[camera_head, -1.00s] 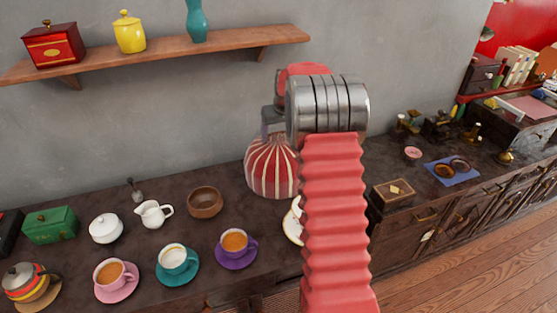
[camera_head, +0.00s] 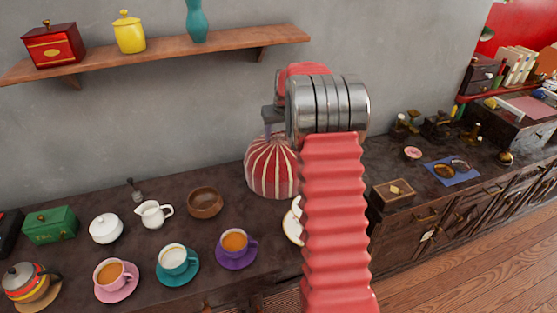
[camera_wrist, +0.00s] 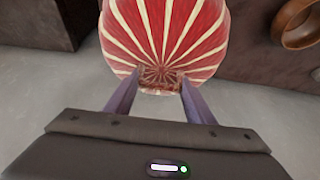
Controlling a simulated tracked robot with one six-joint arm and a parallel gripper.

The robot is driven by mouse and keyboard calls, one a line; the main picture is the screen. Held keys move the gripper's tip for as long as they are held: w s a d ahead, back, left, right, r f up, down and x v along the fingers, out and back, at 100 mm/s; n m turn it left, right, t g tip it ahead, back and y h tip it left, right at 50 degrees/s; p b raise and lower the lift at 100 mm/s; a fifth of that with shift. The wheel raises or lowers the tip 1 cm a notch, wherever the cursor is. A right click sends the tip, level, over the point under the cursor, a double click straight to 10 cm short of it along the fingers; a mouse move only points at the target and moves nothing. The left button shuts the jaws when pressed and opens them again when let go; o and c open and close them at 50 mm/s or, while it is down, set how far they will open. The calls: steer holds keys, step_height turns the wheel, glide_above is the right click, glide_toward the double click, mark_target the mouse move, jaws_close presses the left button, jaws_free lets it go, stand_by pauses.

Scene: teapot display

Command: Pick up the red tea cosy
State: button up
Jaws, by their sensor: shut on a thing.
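The red tea cosy with cream stripes (camera_head: 268,170) stands on the dark counter (camera_head: 130,222) near the wall, partly hidden behind my arm in the head view. The wrist view shows the cosy (camera_wrist: 165,35) large at the top, with its gathered top between the fingers. My gripper (camera_wrist: 158,82) is shut on the top of the cosy, one finger on each side. In the head view my gripper's tips are mostly hidden by my wrist. Whether the cosy's base touches the counter I cannot tell for sure.
A brown bowl (camera_head: 205,203) stands just left of the cosy. Several cups, a white jug (camera_head: 152,213) and a green box (camera_head: 49,224) fill the left. A wooden box (camera_head: 393,194) is to the right. A shelf (camera_head: 160,55) hangs above.

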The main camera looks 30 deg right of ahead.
steer(key=shift+f, duration=0.1)
steer(key=shift+c, duration=0.5)
step_height(320, 180, up, 10)
steer(key=shift+r, duration=0.1)
stand_by(0.6)
